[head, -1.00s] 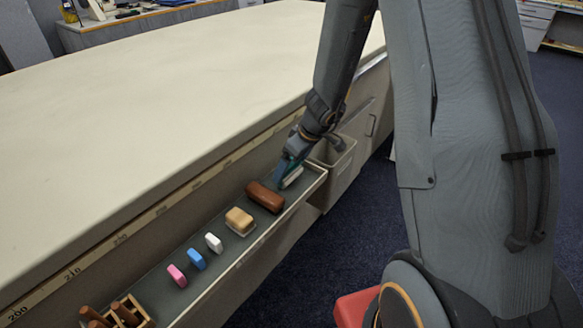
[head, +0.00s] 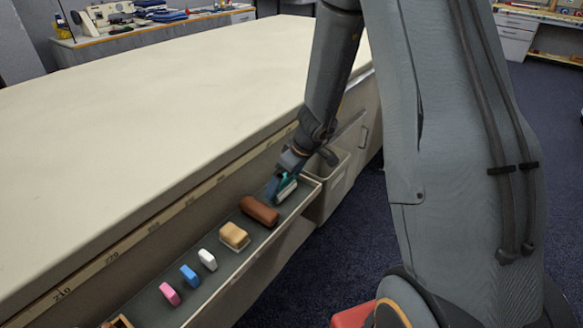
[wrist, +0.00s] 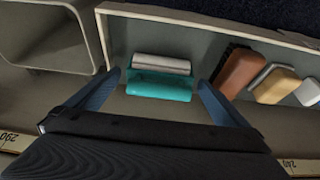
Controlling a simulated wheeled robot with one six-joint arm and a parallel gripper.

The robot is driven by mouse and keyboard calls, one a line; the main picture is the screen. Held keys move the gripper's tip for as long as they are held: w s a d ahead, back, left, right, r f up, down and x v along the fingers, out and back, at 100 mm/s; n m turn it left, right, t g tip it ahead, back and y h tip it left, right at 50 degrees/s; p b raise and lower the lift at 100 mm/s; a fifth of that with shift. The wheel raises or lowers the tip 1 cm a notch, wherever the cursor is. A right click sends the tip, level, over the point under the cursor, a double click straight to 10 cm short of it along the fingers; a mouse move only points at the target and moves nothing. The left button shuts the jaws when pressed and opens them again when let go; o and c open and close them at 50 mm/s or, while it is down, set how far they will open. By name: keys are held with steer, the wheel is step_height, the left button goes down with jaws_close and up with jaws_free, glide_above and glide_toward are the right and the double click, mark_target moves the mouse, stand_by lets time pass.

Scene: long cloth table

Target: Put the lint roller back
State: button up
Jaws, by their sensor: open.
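The lint roller, a teal body with a white cylinder (wrist: 160,64) along one side, lies at the end of the grey-floored tray. In the head view the lint roller (head: 287,190) is partly covered by my gripper (head: 278,188). In the wrist view my gripper (wrist: 160,78) is open, with one blue finger on each side of the lint roller. A gap shows between each finger and the teal body. Whether the roller rests fully on the tray floor is hard to tell.
The tray (head: 232,277) also holds a brown block (head: 259,211), a tan sponge-like block (head: 234,235), and white (head: 207,259), blue (head: 189,275) and pink (head: 169,293) pieces. An empty-looking bin (wrist: 52,35) hangs beside the tray's end. The long tabletop (head: 150,130) is bare.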

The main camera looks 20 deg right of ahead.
steer(key=v, duration=1.2)
steer(key=s+a+r+m+g+h, duration=0.1)
steer(key=s+m+g, duration=0.1)
steer(key=s, duration=0.8)
steer(key=s+a+r+m+g+h, duration=0.1)
steer(key=s+m, duration=0.4)
steer(key=s, duration=0.6)
steer(key=shift+a+r+m+g+h+p, duration=0.3)
steer(key=shift+r+g+h, duration=0.1)
steer(key=shift+r, duration=0.3)
steer(key=shift+a+r+p, duration=0.2)
steer(key=shift+a+p, duration=0.15)
